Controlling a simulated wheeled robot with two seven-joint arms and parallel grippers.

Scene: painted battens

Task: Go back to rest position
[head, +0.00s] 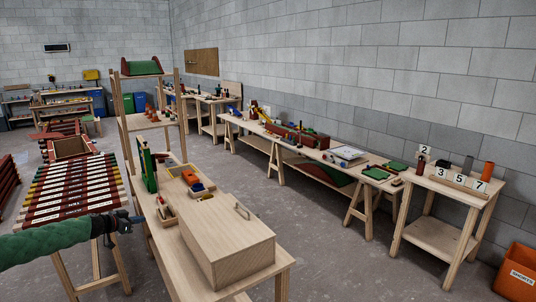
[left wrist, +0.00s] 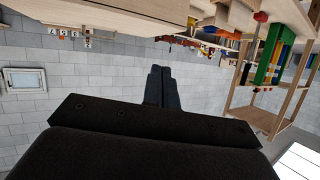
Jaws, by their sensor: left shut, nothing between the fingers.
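My left arm comes in from the left in a green sleeve in the head view. My left gripper (head: 138,218) is beside the left edge of the workbench (head: 160,240), near the right end of the batten rack. In the left wrist view its two dark fingers (left wrist: 159,72) are together with nothing between them. Painted battens (head: 72,185), dark red and pale, lie side by side on the rack to the left of the bench. My right gripper is in neither view.
A pale wooden box (head: 228,240) with a handle stands on the near end of the bench. Green upright boards (head: 148,170) and small trays stand behind it. A long side table (head: 300,145) runs along the wall. An orange bin (head: 517,275) is at the lower right. Grey floor (head: 320,240) lies open between.

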